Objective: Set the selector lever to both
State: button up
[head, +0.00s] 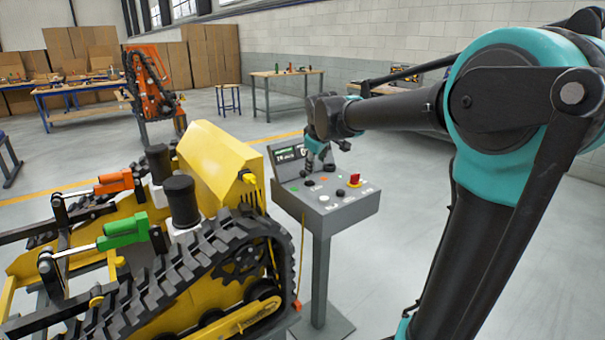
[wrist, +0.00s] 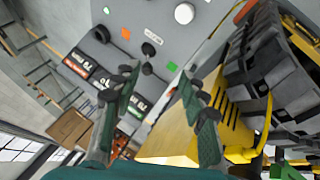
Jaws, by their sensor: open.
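The control panel (head: 345,203) stands on a grey pedestal beside the yellow tracked carrier (head: 212,158). In the wrist view, a small black lever (wrist: 148,50), which looks like the selector lever, sits on the grey panel face between an orange patch (wrist: 125,33) and a green patch (wrist: 171,66). Its round black knob (wrist: 147,69) shows at one end. The lettering near it is too small to read. My gripper (wrist: 158,76) is open and empty, its two fingers apart with the knob between their tips in the picture. In the head view, my gripper (head: 314,170) hangs over the panel's far left part.
A red switch (head: 354,180) stands on the panel's right side. A display (head: 290,153) rises at its back edge. The carrier's tracks (head: 200,270) are close on the left. The floor right of the pedestal is clear; a workbench (head: 285,75) stands far behind.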

jog(key=w+a+r+n, duration=0.1)
jog(key=w+a+r, duration=0.2)
jog(key=r, duration=0.1)
send_near(303, 172)
jog(key=shift+n, duration=0.3)
jog(key=x, duration=1)
jog(key=shift+w+a+f, duration=0.1)
jog(key=shift+w, duration=0.05)
grip_shut()
